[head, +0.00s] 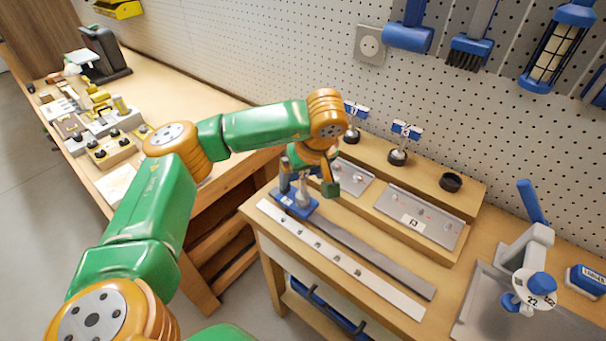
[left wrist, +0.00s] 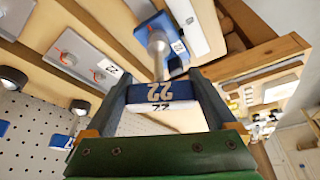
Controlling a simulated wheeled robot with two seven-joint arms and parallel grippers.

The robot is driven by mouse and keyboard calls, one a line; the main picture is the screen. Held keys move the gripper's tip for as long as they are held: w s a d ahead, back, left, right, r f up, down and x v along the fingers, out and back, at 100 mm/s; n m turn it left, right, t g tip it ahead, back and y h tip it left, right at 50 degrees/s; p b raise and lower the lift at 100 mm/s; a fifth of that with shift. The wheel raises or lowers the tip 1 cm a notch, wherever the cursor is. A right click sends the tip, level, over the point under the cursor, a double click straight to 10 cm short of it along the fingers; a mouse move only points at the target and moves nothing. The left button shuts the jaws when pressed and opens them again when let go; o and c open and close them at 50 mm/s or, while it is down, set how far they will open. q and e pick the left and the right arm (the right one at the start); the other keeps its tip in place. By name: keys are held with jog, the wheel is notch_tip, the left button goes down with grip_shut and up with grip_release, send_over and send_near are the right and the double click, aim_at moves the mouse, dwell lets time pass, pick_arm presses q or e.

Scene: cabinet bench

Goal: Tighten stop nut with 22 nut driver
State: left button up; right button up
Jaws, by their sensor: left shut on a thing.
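My left gripper (head: 312,172) is over the left end of the bench, its fingers pointing down. In the left wrist view its two fingers (left wrist: 160,92) are shut on the blue handle of the 22 nut driver (left wrist: 158,92), which is marked 22. The driver's grey shaft (left wrist: 157,55) runs from the handle toward a blue stop block (left wrist: 176,52) on a long rail. The block also shows in the head view (head: 292,203), under the gripper. The nut is hidden at the shaft's end, and I cannot tell whether the socket sits on it. My right gripper is not in view.
Two other blue-handled drivers (head: 355,110) (head: 406,130) stand in back holders; a dark ring holder (head: 451,182) is empty. A plate marked 22 (head: 418,214) lies on the bench. A blue-handled stand (head: 535,245) is at right. Pegboard (head: 300,70) rises behind.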

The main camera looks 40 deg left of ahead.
pick_arm(q)
jog(key=shift+f+b, duration=0.35)
jog(key=shift+f, duration=0.05)
dwell(0.4)
jog(key=shift+f+m, duration=0.1)
jog(key=shift+m, duration=0.6)
jog(key=shift+m+t+h, duration=0.3)
jog(key=shift+m+t, duration=0.1)
jog(key=shift+m, duration=0.3)
